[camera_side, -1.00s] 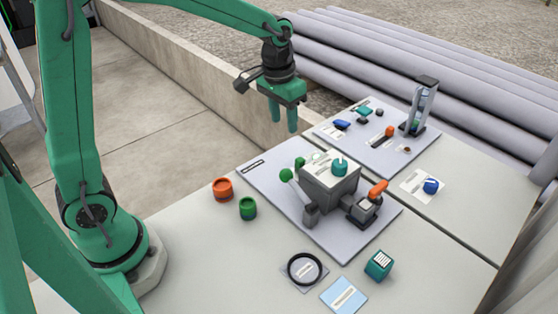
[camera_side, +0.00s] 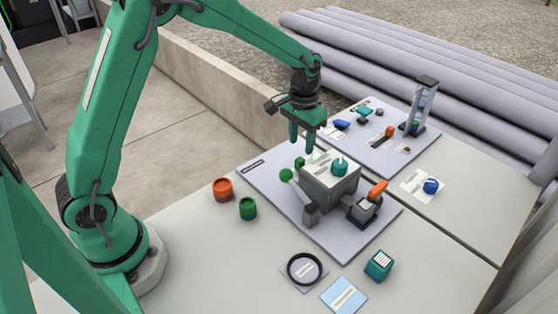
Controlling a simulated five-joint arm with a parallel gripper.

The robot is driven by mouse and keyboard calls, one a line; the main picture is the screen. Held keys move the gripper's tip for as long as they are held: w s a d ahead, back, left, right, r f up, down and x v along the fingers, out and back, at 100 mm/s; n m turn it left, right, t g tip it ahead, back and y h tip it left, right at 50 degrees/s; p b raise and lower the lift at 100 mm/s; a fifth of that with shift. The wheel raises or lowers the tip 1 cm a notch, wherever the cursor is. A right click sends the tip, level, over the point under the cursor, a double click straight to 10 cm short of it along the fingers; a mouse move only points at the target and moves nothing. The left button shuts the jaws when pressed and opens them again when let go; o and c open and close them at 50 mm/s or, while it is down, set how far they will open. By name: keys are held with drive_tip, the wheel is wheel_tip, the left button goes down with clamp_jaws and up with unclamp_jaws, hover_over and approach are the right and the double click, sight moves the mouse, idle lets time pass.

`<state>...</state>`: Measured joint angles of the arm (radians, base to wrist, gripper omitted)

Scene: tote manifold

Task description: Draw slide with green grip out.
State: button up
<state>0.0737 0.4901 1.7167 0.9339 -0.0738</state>
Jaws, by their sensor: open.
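A small green grip (camera_side: 299,162) shows at the back left of the grey box (camera_side: 322,195) on the near plate (camera_side: 262,188). It looks like the slide's grip, but the slide itself is largely hidden behind the box. My gripper (camera_side: 301,145) is open and points down, its two green fingers just above the grip in the picture. I see no contact, and the exact gap cannot be told. A lever with a green ball (camera_side: 286,175) stands close by at the box's left.
The box carries a teal knob (camera_side: 339,167) on top. An orange-handled valve (camera_side: 376,190) is at its right. An orange cup (camera_side: 223,189) and a green cup (camera_side: 248,208) stand left of the plate. A far plate (camera_side: 368,152) holds more fittings.

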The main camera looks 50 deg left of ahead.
sight(300, 159)
drive_tip(key=shift+f, duration=3.45)
clamp_jaws()
